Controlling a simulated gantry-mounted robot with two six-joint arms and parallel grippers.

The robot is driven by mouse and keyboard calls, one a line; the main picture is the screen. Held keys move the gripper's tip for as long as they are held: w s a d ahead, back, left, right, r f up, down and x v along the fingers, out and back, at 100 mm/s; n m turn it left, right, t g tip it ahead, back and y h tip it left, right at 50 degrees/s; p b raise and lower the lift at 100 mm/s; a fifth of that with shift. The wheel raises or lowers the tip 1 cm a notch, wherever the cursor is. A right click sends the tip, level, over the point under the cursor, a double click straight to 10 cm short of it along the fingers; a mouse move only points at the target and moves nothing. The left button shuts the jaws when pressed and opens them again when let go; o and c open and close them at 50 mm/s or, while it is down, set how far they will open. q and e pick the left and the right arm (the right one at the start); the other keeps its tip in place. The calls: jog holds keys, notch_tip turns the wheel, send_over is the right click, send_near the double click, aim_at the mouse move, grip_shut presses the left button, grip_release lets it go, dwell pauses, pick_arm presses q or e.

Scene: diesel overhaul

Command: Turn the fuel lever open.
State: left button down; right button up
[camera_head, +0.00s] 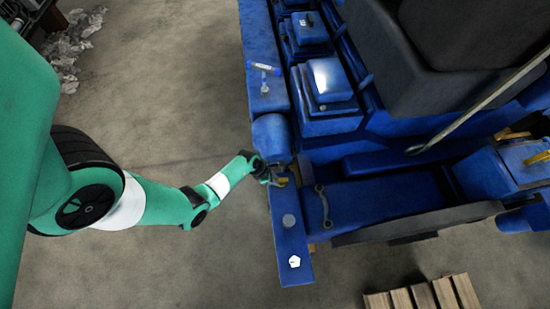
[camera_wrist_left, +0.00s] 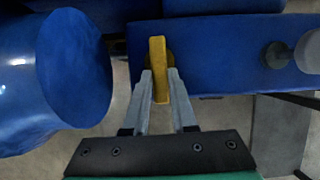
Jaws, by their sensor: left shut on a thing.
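The fuel lever (camera_wrist_left: 158,60) is a short yellow bar on the blue engine. In the left wrist view it stands upright in the picture, with its lower part between my fingers. In the head view it is a small yellow spot (camera_head: 281,181) at the end of my left arm. My left gripper (camera_wrist_left: 158,80) is shut on the lever, one grey finger on each side. My right gripper is not in view.
A blue cylinder (camera_wrist_left: 75,65) stands close to the left of my fingers in the wrist view. A wooden pallet (camera_head: 424,296) lies on the floor.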

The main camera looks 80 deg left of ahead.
pick_arm(q)
jog(key=c, duration=0.7)
grip_release()
jog(key=shift+r, duration=0.1)
jog(key=v, duration=1.1)
jog(key=shift+s+r, duration=0.1)
jog(key=shift+r, duration=0.1)
